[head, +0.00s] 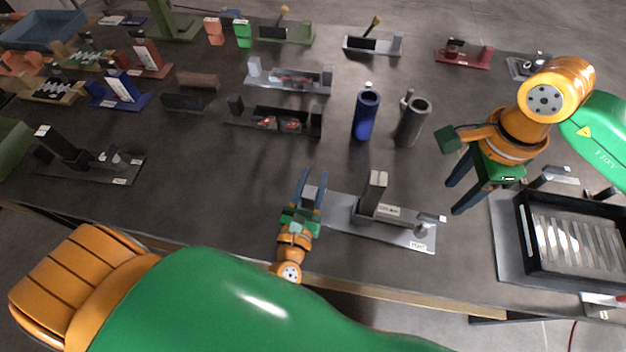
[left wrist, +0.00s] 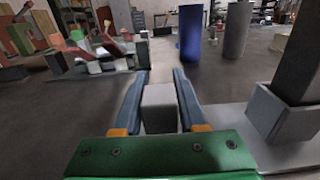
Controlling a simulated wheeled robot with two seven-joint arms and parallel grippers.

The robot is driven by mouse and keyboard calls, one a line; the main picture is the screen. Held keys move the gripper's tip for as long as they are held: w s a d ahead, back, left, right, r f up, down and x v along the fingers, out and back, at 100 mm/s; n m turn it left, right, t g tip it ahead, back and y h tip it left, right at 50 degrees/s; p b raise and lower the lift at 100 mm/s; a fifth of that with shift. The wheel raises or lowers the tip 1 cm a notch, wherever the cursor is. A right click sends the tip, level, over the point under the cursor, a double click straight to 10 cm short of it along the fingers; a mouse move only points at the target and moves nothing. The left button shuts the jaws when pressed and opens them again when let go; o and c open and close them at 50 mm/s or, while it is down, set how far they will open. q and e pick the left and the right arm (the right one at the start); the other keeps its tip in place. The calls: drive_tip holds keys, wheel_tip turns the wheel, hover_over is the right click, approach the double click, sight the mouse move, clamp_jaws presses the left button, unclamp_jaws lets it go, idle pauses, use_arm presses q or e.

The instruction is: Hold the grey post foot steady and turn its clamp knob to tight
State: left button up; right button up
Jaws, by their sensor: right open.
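The grey post foot (head: 344,226) is a flat labelled plate near the table's front edge, with a dark upright post (head: 375,192) on it. A small light lever-like part, perhaps the clamp knob (head: 431,218), is at its right end; its setting is too small to read. My left gripper (head: 312,186) has its fingers on both sides of the grey block at the plate's left end. In the left wrist view this block (left wrist: 160,110) fills the space between the fingers. My right gripper (head: 455,197) is open and empty, above and right of the foot.
A blue cylinder (head: 366,117) and a dark grey cylinder (head: 412,124) stand behind the foot. A black tray with slats (head: 524,252) lies at the right. Several fixtures fill the back and left of the table.

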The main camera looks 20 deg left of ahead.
sight(433, 217)
use_arm(q)
clamp_jaws()
idle(0.8)
use_arm(e)
drive_tip(key=shift+c, duration=0.5)
wheel_tip(433, 217, down, 10)
drive_tip(key=shift+r+m, duration=0.1)
drive_tip(key=shift+m, duration=1.1)
